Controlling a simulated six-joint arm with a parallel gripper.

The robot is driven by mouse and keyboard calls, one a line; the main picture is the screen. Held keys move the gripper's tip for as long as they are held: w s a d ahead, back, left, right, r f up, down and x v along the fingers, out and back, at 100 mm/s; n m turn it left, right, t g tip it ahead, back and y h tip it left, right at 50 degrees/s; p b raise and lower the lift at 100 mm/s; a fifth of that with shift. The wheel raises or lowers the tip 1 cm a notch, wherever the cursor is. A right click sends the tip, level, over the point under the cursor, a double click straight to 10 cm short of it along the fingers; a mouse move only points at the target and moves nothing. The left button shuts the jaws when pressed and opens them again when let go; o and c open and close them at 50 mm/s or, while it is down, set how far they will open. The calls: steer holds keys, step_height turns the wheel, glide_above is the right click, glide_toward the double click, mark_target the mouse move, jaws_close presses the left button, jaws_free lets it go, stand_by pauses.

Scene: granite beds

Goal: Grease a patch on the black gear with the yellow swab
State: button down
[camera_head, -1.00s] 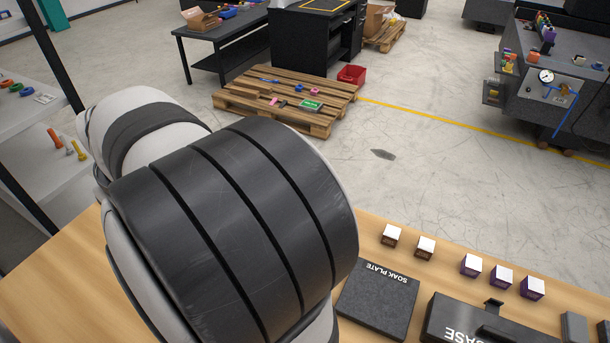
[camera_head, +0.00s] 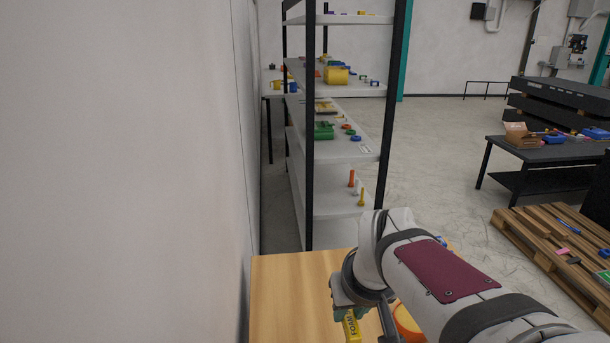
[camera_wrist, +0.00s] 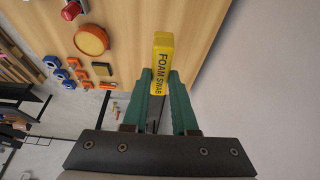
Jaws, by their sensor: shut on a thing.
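My gripper (camera_wrist: 158,100) has green fingers and is shut on the yellow foam swab (camera_wrist: 162,66), whose side reads "FOAM SWAB". In the head view the swab (camera_head: 351,326) shows at the bottom, under my wrist and over the left part of the wooden table. The swab seems to be held above the table, though the height is hard to judge. No black gear can be made out in either current view. My arm hides part of the table in the head view.
On the wooden table (camera_head: 290,290), an orange round piece (camera_wrist: 91,40), blue clamp-like parts (camera_wrist: 61,74) and a red knob (camera_wrist: 72,10) lie away from the swab. A wall (camera_head: 120,170) rises close on the left. A shelf rack (camera_head: 340,150) stands beyond the table.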

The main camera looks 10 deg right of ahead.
steer(key=s+d+f, duration=0.2)
steer(key=d+f, duration=0.1)
steer(key=d, duration=0.6)
steer(key=s+d+f, duration=0.2)
steer(key=d+f, duration=0.1)
steer(key=d, duration=0.6)
steer(key=s+d+f, duration=0.1)
steer(key=d+f, duration=0.2)
steer(key=d, duration=0.6)
steer(key=s+d+f, duration=0.4)
steer(key=s+d, duration=0.3)
steer(key=s, duration=0.3)
steer(key=s+d+f, duration=0.5)
steer(key=s+d, duration=0.3)
steer(key=s, duration=0.1)
steer(key=shift+n, duration=0.3)
steer(key=f, duration=0.5)
steer(key=shift+s+a, duration=0.2)
steer(key=shift+s, duration=0.05)
steer(key=shift+w+f, duration=0.1)
steer(key=shift+w, duration=1.15)
steer(key=shift+f, duration=0.65)
steer(key=shift+s, duration=0.1)
